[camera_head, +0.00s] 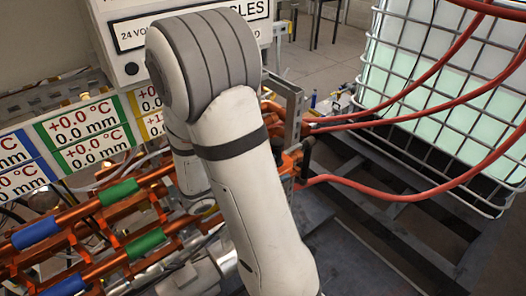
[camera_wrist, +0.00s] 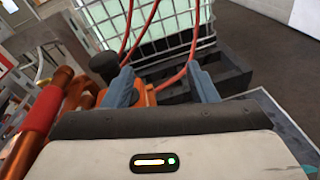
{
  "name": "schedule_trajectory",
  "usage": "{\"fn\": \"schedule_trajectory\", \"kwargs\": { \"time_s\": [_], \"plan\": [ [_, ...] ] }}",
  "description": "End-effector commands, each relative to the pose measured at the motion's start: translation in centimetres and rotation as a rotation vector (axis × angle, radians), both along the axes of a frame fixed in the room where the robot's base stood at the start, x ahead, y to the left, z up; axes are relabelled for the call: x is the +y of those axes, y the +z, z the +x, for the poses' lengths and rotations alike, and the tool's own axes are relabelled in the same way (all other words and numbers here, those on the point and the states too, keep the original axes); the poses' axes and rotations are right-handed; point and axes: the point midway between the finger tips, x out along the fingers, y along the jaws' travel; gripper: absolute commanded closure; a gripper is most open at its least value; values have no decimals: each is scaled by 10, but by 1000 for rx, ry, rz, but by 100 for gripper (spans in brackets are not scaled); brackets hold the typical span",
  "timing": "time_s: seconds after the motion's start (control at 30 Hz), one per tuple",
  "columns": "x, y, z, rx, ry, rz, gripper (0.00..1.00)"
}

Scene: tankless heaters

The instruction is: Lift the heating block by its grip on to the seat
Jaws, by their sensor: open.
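My gripper (camera_wrist: 161,86) is open in the wrist view, its two blue-grey fingers apart with nothing visibly held between them. A black knob-like grip (camera_wrist: 105,65) stands just left of the left finger, close to orange metal parts (camera_wrist: 142,96). I cannot tell whether this is the heating block's grip. In the head view, an orange clamp-and-pipe assembly (camera_head: 95,232) spans the lower left, with a dark upright piece (camera_head: 307,148) at its right end. My arm covers the middle there and hides my gripper. I cannot clearly make out the heating block or the seat.
Red hoses (camera_head: 400,115) run right from the assembly, past a caged white tank (camera_head: 455,75) on a dark pallet (camera_head: 385,200). Display panels (camera_head: 80,130) and a white control box (camera_head: 125,45) stand at left. A red pipe (camera_wrist: 42,108) lies left of my gripper.

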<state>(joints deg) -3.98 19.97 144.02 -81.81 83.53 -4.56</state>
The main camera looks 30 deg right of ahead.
Motion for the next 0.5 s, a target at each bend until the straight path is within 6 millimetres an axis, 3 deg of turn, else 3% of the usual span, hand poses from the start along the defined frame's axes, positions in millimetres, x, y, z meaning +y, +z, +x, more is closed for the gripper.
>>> {"fn": "schedule_trajectory", "kwargs": {
  "time_s": [0.1, 0.2, 0.33, 0.5],
  "plan": [
    [0, -17, 28, 113, 150, -95, 47],
    [3, -25, 43, 161, 234, -140, 47],
    [2, -30, 52, 186, 282, -166, 47],
    [-12, -30, 57, 187, 285, -168, 47]
  ]
}}
